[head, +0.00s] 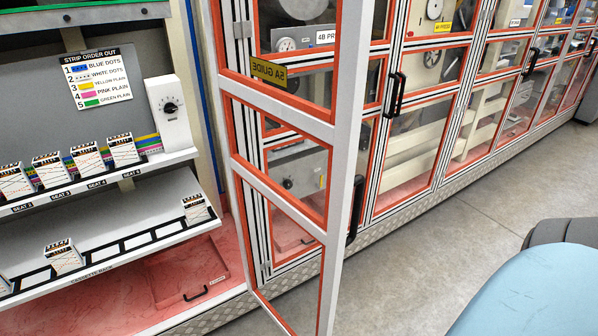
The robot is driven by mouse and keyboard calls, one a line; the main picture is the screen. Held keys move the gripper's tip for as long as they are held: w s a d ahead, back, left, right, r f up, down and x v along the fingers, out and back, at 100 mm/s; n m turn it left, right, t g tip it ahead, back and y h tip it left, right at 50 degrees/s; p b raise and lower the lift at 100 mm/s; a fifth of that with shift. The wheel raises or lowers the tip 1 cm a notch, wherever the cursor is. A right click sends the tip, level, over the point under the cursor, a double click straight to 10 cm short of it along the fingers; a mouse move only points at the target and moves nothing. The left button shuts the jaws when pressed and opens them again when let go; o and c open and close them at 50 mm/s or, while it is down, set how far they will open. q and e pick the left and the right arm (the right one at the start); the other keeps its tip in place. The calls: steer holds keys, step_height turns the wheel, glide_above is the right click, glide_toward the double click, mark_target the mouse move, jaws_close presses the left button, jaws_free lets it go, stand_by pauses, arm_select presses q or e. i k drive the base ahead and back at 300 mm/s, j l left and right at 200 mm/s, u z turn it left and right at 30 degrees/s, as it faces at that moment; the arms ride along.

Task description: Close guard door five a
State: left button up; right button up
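Guard door five A (335,150) stands open, swung out from its frame toward me. It is a tall white frame with orange inner edging and clear panels. Its yellow label (274,74) reads backward, so I see the door's inner face. Hinges (242,30) sit at its left, on the striped post. A black handle (354,210) is at the free edge, on the far side and partly hidden by the frame. The open bay (100,200) lies to the left of the door. Neither of my grippers is in view.
The bay holds racks with several small boxes (66,255), a strip order sign (96,78) and a white dial unit (168,108). Shut guard doors (420,130) with black handles run to the right. The grey floor (440,240) in front is clear. A light blue rounded shape (530,290) fills the lower right.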

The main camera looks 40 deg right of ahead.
mark_target(338, 130)
steer(key=k+l, duration=0.15)
steer(key=l, duration=0.2)
steer(key=k+l, duration=0.1)
steer(key=l, duration=0.25)
steer(key=k+l+u, duration=0.1)
steer(key=l, duration=0.8)
steer(key=k+l, duration=0.15)
steer(key=l, duration=0.35)
steer(key=i+l+u, duration=0.1)
steer(key=l, duration=0.75)
steer(key=i+l+u, duration=0.45)
steer(key=l, duration=0.35)
steer(key=i, duration=0.1)
